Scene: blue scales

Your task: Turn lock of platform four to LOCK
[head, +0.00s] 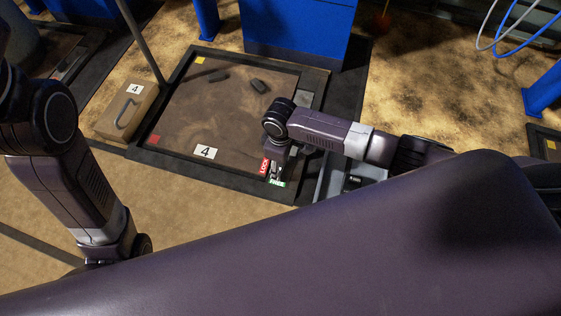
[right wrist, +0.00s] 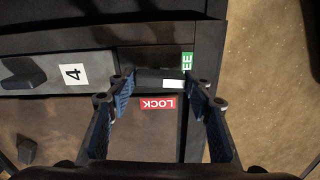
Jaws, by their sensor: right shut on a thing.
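Platform four (head: 185,115) is a brown plate in a dark frame, with a white "4" label (head: 204,153) on its near edge. Its lock sits at the near right corner, with a red LOCK sign (head: 265,166) and a green FREE sign (head: 277,183). In the right wrist view the LOCK sign (right wrist: 157,103) appears upside down and the green sign (right wrist: 187,62) is partly covered. My right gripper (right wrist: 160,80) is at the lock, its blue-padded fingers shut on the dark lock handle (right wrist: 150,77). My left arm hangs at the left; its fingers do not show.
A brown case (head: 118,117) with a handle and a "4" label stands left of the platform. Two dark blocks (head: 258,86) lie on the plate. A blue column (head: 297,30) rises behind it. Open floor (head: 150,195) lies in front.

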